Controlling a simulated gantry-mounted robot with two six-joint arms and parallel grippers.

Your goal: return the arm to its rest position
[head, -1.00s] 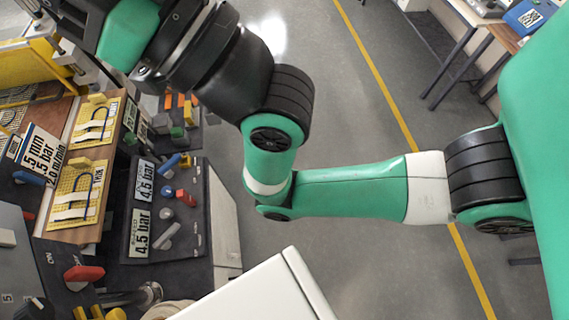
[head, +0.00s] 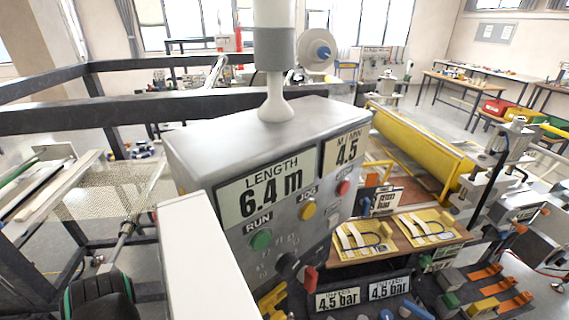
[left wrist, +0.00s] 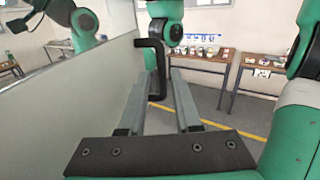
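My left gripper (left wrist: 162,85) shows in the left wrist view with its two long grey fingers apart. A black bracket-shaped handle (left wrist: 161,70) on a pale grey panel (left wrist: 85,90) appears between the fingers near their tips. I cannot tell whether they touch it or how deep it sits between them. In the head view only a dark, green-edged arm joint (head: 100,297) of mine shows at the bottom left. Neither gripper is in the head view, and my right gripper is in neither view.
A grey control box (head: 225,155) reading 6.4 m stands mid-view, with a white box (head: 200,250) in front. Yellow pads (head: 362,254) lie on a wooden board to the right, above pressure dials. A dark frame (head: 110,115) stands at left.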

